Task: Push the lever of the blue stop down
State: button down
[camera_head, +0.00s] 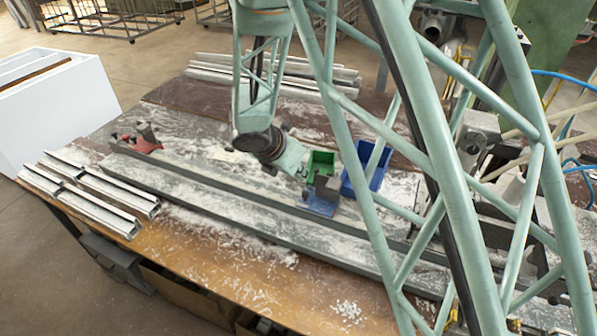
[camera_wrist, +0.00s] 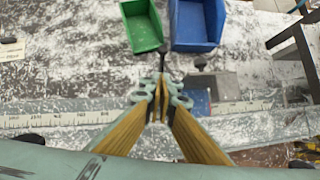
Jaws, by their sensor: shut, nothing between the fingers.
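The blue stop (camera_head: 321,205) sits on the grey rail, with a dark grey block on its top. In the wrist view its blue base (camera_wrist: 199,101) shows just right of my fingertips, beside the grey block (camera_wrist: 218,84). A small dark knob (camera_wrist: 200,62) shows at the far side of the block; I cannot tell for sure that it is the lever's end. My gripper (camera_wrist: 161,90) is shut and empty, a little left of the stop in the wrist view. In the head view my gripper (camera_head: 294,162) hangs just behind and left of the stop. I cannot tell its height above it.
A green bin (camera_head: 320,163) and a blue bin (camera_head: 352,184) stand just behind the stop. A red stop (camera_head: 142,143) is at the rail's left end. Aluminium profiles (camera_head: 88,192) lie at front left. A ruler (camera_wrist: 60,117) runs along the rail. Chips litter the bench.

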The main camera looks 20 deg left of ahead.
jog(key=x, duration=0.3)
jog(key=shift+w+d+f+p, duration=0.15)
jog(key=shift+w+d, duration=0.1)
jog(key=shift+w, duration=0.65)
jog(key=shift+w+d+f+p, duration=0.1)
jog(key=shift+w+d+p, duration=0.1)
jog(key=shift+w, duration=0.75)
jog(key=shift+w+d+p, duration=0.1)
jog(key=shift+w+p, duration=0.05)
jog(key=shift+p, duration=0.2)
jog(key=shift+g, duration=0.3)
